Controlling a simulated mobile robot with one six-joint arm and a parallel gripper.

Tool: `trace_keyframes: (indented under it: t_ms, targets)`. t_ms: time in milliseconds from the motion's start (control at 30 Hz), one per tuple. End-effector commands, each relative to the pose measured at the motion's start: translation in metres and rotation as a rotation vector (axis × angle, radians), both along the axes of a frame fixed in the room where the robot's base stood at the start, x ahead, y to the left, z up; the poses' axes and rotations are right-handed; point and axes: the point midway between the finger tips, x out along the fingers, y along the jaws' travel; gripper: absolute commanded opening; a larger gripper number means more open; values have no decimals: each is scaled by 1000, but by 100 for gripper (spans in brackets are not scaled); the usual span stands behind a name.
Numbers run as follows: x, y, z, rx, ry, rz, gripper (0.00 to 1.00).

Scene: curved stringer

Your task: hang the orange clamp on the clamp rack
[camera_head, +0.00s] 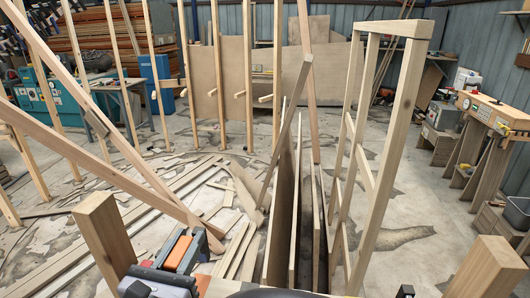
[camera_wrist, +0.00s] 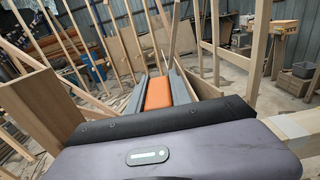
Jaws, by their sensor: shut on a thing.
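The orange clamp (camera_head: 178,252) shows at the bottom of the head view, left of centre, as a short orange block. In the wrist view the orange clamp (camera_wrist: 158,93) is a flat orange bar between two grey fingers. My gripper (camera_head: 182,244) is shut on it, one finger along each side; my gripper also shows in the wrist view (camera_wrist: 159,84). The clamp's far end and underside are hidden. I cannot tell surely which structure is the clamp rack; thin wooden uprights with short pegs (camera_head: 220,85) stand at the back, well away from the clamp.
A thick wooden post (camera_head: 104,238) rises close left of my gripper, another (camera_head: 488,270) at bottom right. Long slanted beams (camera_head: 100,170) cross the left. A tall wooden frame (camera_head: 397,120) stands right of centre. Loose boards (camera_head: 215,185) litter the floor. Open floor (camera_head: 415,215) lies at right.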

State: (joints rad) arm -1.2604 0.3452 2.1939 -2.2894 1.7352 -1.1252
Motion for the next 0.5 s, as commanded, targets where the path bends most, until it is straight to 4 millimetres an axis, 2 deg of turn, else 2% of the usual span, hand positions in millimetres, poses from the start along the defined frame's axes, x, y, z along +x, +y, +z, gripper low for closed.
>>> trace_keyframes:
  t_ms: [267,500]
  targets:
    - [0,0,-22,0,-1,0,0]
    - [0,0,-21,1,-1,0,0]
